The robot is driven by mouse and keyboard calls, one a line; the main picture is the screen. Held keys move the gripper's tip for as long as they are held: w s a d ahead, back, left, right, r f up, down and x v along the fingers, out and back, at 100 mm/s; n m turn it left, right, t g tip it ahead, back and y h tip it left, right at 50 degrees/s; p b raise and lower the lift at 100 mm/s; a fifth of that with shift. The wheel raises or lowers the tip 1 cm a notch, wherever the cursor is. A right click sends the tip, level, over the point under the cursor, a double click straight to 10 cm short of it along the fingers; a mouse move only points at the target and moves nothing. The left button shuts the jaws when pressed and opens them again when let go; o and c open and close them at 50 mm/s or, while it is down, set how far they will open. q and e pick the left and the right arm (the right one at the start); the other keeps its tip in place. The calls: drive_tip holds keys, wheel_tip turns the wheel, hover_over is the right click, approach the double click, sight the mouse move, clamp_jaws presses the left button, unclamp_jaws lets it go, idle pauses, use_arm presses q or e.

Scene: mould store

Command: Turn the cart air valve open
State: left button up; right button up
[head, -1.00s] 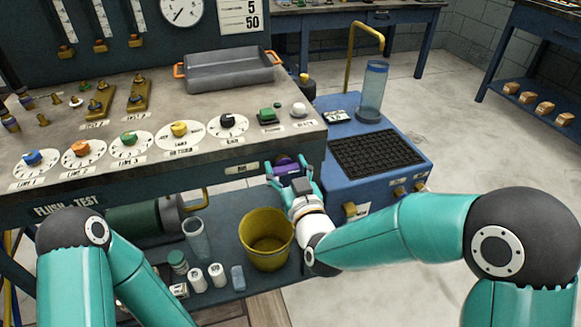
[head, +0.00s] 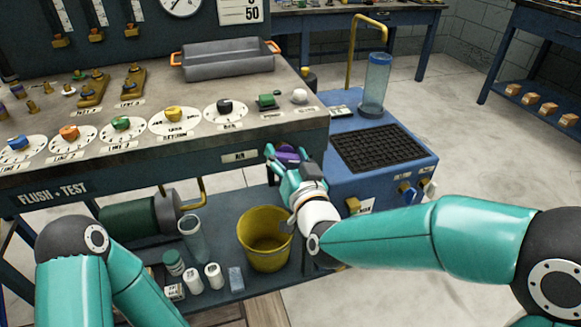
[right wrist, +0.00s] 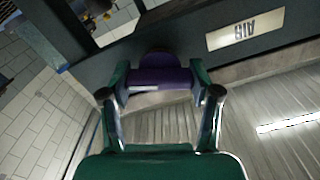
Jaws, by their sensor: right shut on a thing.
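The air valve is a purple handle (right wrist: 158,80) on the front edge of the flush-test cart, beside a label reading AIR (right wrist: 245,29). The purple handle also shows in the head view (head: 287,153), partly hidden by my right gripper. My right gripper (head: 286,160) is shut on the purple handle. In the right wrist view its two fingers (right wrist: 158,88) sit on either side of the handle, which lies crosswise between them. My left arm comes in at the lower left of the head view; its gripper is out of the picture.
A yellow bucket (head: 265,240) stands on the cart's lower shelf, just below my right gripper. Several small jars stand beside it. A blue cabinet (head: 395,188) with a black grate stands close on the right. The cart top (head: 290,85) holds several dials and a grey tray (head: 228,64).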

drive_tip(key=m+b, duration=0.3)
drive_tip(key=b, duration=0.1)
drive_tip(key=m+b, duration=0.8)
drive_tip(key=shift+w+d+f+b, duration=0.2)
drive_tip(key=shift+d+f+b, duration=0.05)
drive_tip(key=shift+d+b, duration=0.1)
drive_tip(key=shift+r+m+b, duration=0.1)
drive_tip(key=shift+m+b, duration=1.05)
drive_tip(key=shift+m, duration=0.35)
drive_tip(key=o, duration=1.2)
drive_tip(key=shift+c, duration=0.2)
drive_tip(key=shift+a, duration=0.1)
